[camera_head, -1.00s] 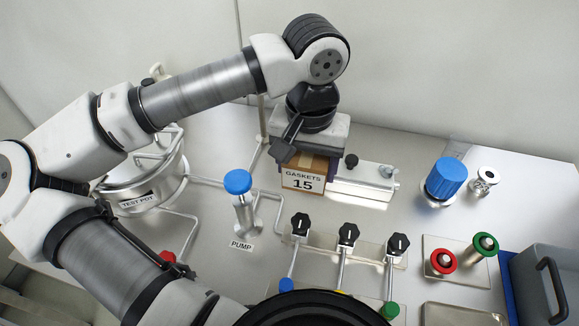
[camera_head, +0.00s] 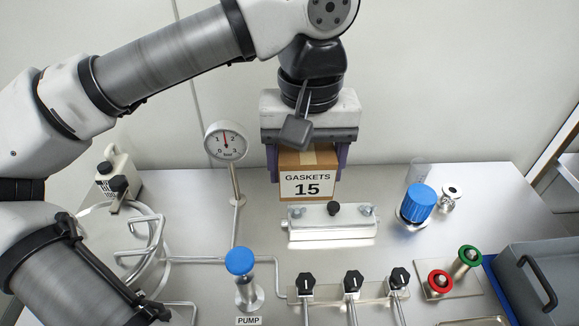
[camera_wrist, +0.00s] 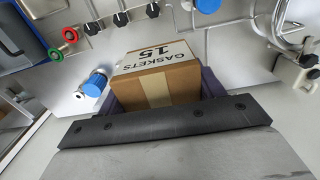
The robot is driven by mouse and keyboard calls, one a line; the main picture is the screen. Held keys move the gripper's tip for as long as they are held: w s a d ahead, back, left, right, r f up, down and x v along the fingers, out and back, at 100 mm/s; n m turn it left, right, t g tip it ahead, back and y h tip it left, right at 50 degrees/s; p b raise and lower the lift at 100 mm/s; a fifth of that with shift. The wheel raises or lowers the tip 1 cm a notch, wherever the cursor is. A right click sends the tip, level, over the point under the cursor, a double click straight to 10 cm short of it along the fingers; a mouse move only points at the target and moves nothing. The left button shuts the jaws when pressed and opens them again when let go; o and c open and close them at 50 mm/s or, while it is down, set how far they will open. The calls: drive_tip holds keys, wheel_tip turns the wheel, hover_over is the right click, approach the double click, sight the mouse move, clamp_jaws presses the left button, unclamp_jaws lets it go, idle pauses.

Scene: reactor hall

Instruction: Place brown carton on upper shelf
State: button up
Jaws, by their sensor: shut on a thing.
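The brown carton (camera_head: 308,181) carries a white label reading "GASKETS 15". My gripper (camera_head: 308,160) is shut on it, with a purple-grey finger on each side. The carton is held upright in front of the back wall, above the rear of the steel table. In the wrist view the carton (camera_wrist: 160,82) sits between the fingers, with its taped face and label showing. No upper shelf can be made out in these views.
A metal block with a black knob (camera_head: 332,222) stands just below the carton. A gauge (camera_head: 226,141) rises at left. A blue-capped fitting (camera_head: 418,204) stands at right, beside a clear glass (camera_head: 419,171). Black-knobbed valves (camera_head: 352,282) and the pump (camera_head: 242,280) are in front. A grey bin (camera_head: 548,280) is at right.

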drive_tip(key=shift+r, duration=0.2)
wheel_tip(320, 180, down, 9)
drive_tip(key=b, duration=0.9)
drive_tip(key=shift+f, duration=0.15)
idle(0.3)
